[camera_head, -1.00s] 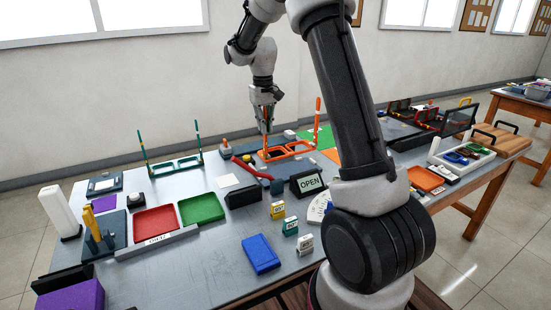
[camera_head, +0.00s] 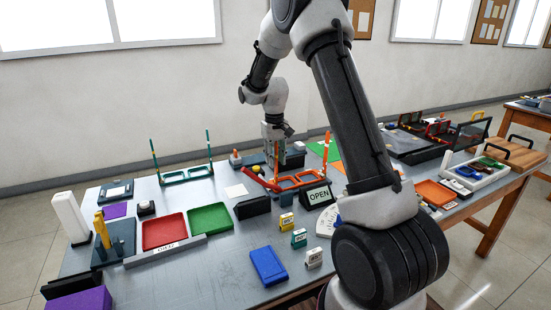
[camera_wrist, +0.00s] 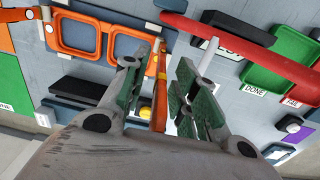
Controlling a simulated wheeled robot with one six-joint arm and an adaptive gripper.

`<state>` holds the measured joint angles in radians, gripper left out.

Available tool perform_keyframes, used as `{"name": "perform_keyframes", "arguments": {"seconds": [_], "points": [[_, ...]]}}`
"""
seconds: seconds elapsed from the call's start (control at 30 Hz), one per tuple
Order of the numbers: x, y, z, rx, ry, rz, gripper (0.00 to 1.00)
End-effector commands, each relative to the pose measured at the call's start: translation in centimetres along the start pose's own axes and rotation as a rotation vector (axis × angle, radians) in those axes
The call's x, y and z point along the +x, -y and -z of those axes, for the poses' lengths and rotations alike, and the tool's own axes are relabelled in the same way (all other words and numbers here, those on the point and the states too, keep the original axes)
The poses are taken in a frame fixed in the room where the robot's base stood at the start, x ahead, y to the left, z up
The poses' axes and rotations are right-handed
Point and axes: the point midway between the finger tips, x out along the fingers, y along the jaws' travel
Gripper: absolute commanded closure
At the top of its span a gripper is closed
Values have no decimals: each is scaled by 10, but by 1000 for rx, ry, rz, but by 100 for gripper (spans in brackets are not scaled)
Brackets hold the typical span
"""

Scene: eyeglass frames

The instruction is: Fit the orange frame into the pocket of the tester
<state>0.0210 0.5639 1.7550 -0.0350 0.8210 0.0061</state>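The orange frame (camera_head: 287,183) is an eyeglass front with two square openings and two upright temples. It lies behind the OPEN sign in the head view. Its rims (camera_wrist: 80,32) show at the upper left of the wrist view. My gripper (camera_head: 274,145) is at the frame's left temple. I cannot tell for certain which thing is the tester; no pocket is clearly visible.
A red bar (camera_wrist: 245,45) lies close to the frame. The OPEN sign (camera_head: 319,196) and a black block (camera_head: 252,208) stand in front. A teal frame (camera_head: 187,175) stands left. Red (camera_head: 163,231) and green (camera_head: 209,218) trays are at front left.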

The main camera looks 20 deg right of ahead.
Motion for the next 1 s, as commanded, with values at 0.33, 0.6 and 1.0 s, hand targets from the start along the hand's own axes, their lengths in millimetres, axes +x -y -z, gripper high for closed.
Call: {"name": "perform_keyframes", "arguments": {"seconds": [0.33, 0.6, 1.0], "points": [[-14, 0, 0, 0, -3, 0, 71], [-73, 0, 1, 0, -4, 0, 71], [-132, 0, -11, 0, -13, 1, 71]]}}
